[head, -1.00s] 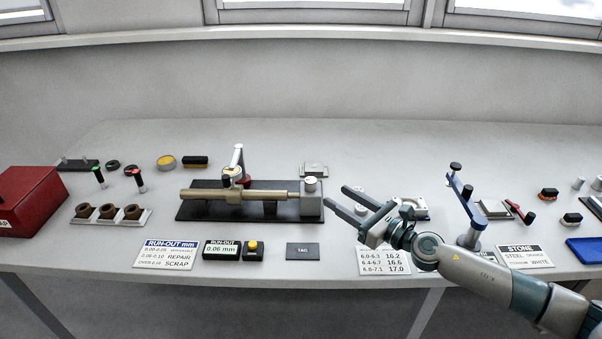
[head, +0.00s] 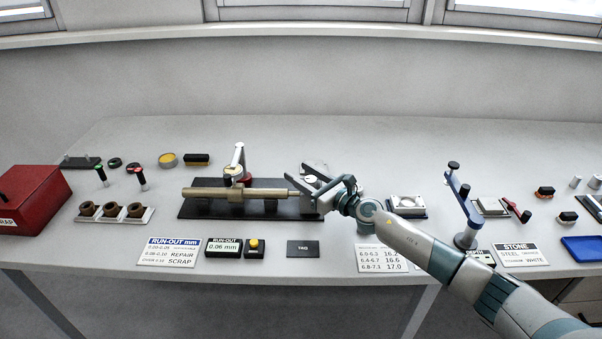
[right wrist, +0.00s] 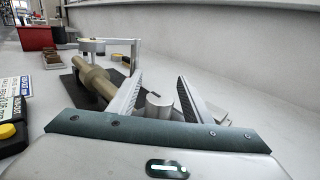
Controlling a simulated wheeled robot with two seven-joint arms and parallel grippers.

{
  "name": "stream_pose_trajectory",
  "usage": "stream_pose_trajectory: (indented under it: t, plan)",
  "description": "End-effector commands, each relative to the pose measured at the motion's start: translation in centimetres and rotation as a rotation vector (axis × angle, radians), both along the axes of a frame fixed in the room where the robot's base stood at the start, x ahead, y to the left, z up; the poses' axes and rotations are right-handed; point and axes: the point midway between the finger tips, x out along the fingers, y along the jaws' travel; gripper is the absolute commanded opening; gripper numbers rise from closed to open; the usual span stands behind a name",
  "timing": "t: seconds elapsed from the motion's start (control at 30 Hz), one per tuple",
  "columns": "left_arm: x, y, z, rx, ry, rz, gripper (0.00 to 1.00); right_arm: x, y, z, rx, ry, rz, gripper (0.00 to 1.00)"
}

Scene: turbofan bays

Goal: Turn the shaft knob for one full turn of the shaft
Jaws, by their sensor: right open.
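The brass-coloured shaft (head: 262,194) lies horizontally on a black base plate (head: 215,212), with a grey block at its right end. The silver shaft knob (right wrist: 157,103) stands between my right gripper's open fingers in the right wrist view; I cannot tell whether either finger touches it. My right gripper (head: 308,184) is open over the block and hides most of it and the knob in the head view. A dial gauge on a stand (head: 236,165) is at the shaft. The run-out display (head: 224,247) reads 0.06 mm. My left gripper is not in view.
A yellow button box (head: 254,248) and a dark TAG plate (head: 303,249) lie in front of the base. A blue stand (head: 463,205) is to the right, near my forearm. A red scrap box (head: 32,200) stands far left.

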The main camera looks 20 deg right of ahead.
Motion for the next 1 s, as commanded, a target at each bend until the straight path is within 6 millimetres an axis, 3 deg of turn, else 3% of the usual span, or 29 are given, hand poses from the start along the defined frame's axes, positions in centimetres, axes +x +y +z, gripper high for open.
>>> stream_pose_trajectory:
  t: [0.37, 0.57, 1.0]
  plan:
    - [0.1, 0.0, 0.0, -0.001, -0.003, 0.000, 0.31, 0.4, 0.2, 0.1, -0.001, 0.000, 0.000, 0.45]
    - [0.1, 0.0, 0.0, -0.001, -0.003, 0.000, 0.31, 0.4, 0.2, 0.0, 0.000, 0.000, 0.000, 0.04]
    - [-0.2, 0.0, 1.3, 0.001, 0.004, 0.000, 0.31, 0.4, 0.1, 0.4, 0.001, 0.000, -0.038, 0.04]
